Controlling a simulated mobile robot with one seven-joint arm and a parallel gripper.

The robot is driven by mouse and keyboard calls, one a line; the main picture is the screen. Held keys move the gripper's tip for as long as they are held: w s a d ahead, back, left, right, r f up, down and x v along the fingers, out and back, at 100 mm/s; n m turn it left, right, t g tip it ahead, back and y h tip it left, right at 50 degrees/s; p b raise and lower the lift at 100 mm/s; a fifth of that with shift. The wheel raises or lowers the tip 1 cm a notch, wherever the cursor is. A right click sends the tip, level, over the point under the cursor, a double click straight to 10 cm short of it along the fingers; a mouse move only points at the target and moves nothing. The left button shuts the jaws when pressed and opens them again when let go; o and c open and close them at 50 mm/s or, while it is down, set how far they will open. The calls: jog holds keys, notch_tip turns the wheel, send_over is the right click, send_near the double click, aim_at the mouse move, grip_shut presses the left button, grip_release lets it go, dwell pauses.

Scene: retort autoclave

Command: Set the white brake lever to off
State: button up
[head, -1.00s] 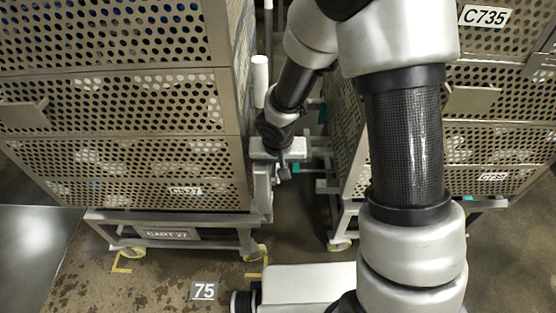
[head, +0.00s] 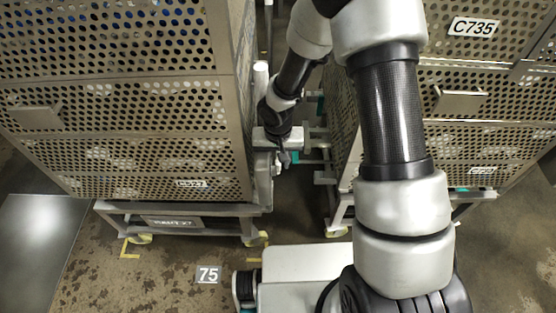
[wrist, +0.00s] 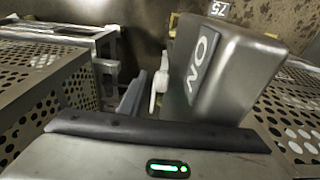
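The white brake lever (head: 261,75) stands roughly upright at the right side of the left cart (head: 170,222), and its lower part is hard to make out. A grey box with an ON label (wrist: 201,64) fills the right of the wrist view. A slim white part (wrist: 158,86) shows left of that box; I cannot tell whether it is the lever. My gripper (head: 283,155) is low in the gap between the two carts, below the white lever in the picture. Its fingers are small and dark there, and I cannot tell their opening. No OFF marking is readable.
Perforated crates (head: 110,100) stack on the left cart, and more crates (head: 470,140) stand on the right cart. The gap between them is narrow. A floor marker 75 (head: 208,274) and yellow corner marks lie in front. A shiny metal surface (head: 35,240) is at the lower left.

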notch_tip(320, 180, up, 17)
jog(key=s+p, duration=0.2)
jog(key=p, duration=0.1)
jog(key=shift+s+r, duration=0.15)
jog(key=shift+s, duration=0.1)
jog(key=shift+c, duration=0.4)
